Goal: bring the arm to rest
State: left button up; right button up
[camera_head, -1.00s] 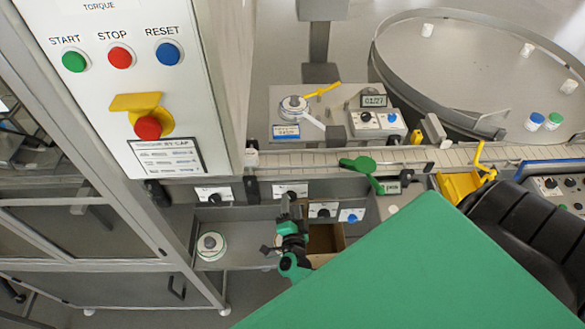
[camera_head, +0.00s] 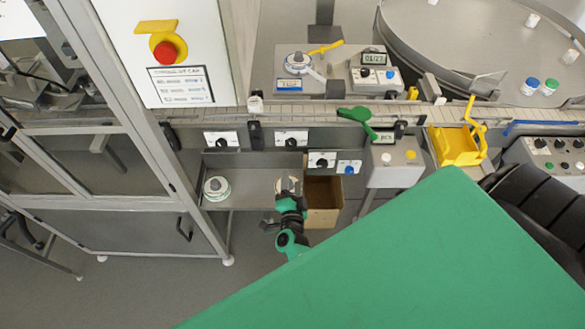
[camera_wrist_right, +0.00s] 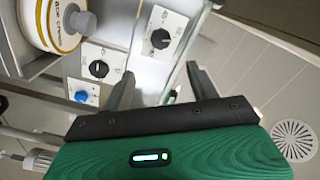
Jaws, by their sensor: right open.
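My right gripper (camera_head: 280,217) is in front of the lower grey shelf in the head view, small and partly hard to make out. In the right wrist view its two grey fingers (camera_wrist_right: 163,92) stand apart with nothing held between them. A label roll (camera_wrist_right: 60,22) with "ACE CREAM" lettering lies at the top left of the wrist view, apart from the fingers. In the head view a round roll (camera_head: 288,184) sits on the shelf just behind the gripper. My left gripper is not in view.
A second roll (camera_head: 216,188) lies on the shelf (camera_head: 250,184). An open brown box (camera_head: 322,217) stands just right of the gripper. Above run knob panels and the conveyor (camera_head: 300,113); a yellow bin (camera_head: 455,147) is to the right. Open floor (camera_head: 150,285) lies at the lower left.

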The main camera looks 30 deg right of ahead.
jog(key=s+a+f+n+g+y+b, duration=0.1)
jog(key=s+a+f+n+g+y, duration=0.25)
jog(key=f, duration=0.55)
jog(key=s+a+f+n+y, duration=0.25)
jog(key=s+f+n, duration=0.25)
jog(key=s+f, duration=0.3)
jog(key=s+a+f+n+g+y+b, duration=0.15)
jog(key=s+f+n+y, duration=0.3)
jog(key=f, duration=0.65)
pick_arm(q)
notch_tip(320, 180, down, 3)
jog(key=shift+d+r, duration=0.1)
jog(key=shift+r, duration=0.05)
pick_arm(e)
jog(key=s+d+f+n+g, duration=0.2)
jog(key=s+f+g, duration=0.1)
jog(key=s, duration=0.6)
jog(key=s+d+f+n+g+h, duration=0.1)
jog(key=s+d+f+n+g, duration=0.1)
jog(key=s+f, duration=0.4)
jog(key=s+d+f+n+g, duration=0.2)
jog(key=s+f+n+g, duration=0.1)
jog(key=s, duration=0.9)
jog(key=shift+s+d+f+g, duration=0.15)
jog(key=shift+d+f+g, duration=0.05)
jog(key=shift+f+g, duration=0.6)
jog(key=shift+h, duration=0.25)
